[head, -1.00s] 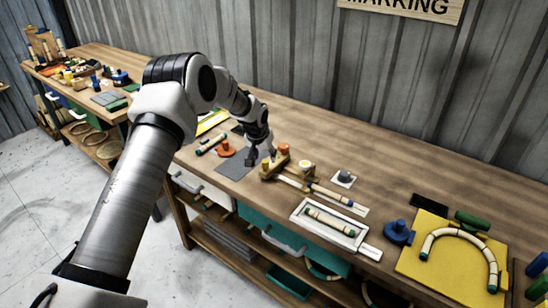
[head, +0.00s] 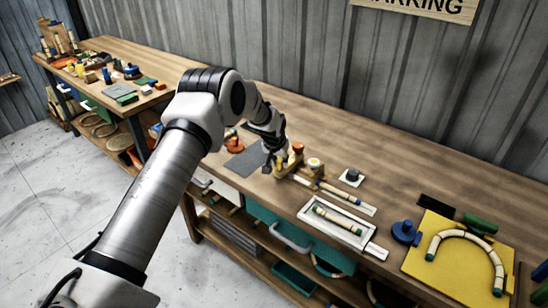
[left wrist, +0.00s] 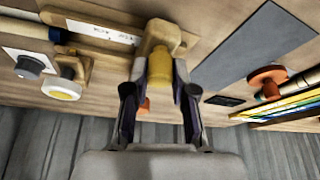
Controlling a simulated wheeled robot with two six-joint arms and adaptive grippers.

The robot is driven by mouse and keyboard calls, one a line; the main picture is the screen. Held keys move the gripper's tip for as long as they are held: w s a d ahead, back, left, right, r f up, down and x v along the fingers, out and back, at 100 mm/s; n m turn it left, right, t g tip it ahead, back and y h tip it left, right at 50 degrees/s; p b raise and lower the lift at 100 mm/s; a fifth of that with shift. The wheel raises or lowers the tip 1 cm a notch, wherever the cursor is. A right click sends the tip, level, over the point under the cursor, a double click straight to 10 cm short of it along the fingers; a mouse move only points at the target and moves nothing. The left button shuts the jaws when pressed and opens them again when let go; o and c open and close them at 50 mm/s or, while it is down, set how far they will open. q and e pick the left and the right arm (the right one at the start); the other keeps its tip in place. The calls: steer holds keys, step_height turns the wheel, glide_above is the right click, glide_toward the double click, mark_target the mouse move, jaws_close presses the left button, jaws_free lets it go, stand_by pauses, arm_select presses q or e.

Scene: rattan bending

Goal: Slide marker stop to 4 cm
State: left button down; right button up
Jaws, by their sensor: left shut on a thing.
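The marker stop is a small wooden block with a yellow knob (left wrist: 163,68), at the end of a wooden jig that carries a white marked scale (left wrist: 103,33). In the head view the jig (head: 301,179) lies near the front edge of the table. My left gripper (left wrist: 160,92) has its dark fingers on both sides of the yellow knob and is shut on it. In the head view my left gripper (head: 273,162) is at the left end of the jig. The scale's numbers are too small to read. My right gripper is not in view.
A grey mat (head: 246,162) and an orange disc (head: 234,145) lie left of the jig. A grey knob on a white card (head: 352,177), a white tray (head: 337,236) and a yellow board (head: 450,274) lie right.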

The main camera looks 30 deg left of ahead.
arm_select(q)
steer(key=d, duration=0.4)
steer(key=shift+s+d, duration=0.1)
steer(key=shift+s, duration=0.05)
steer(key=shift+f, duration=0.1)
steer(key=c, duration=1)
jaws_free()
steer(key=shift+o, duration=0.3)
steer(key=shift+d, duration=0.2)
steer(key=shift+a, duration=0.1)
steer(key=v, duration=1.2)
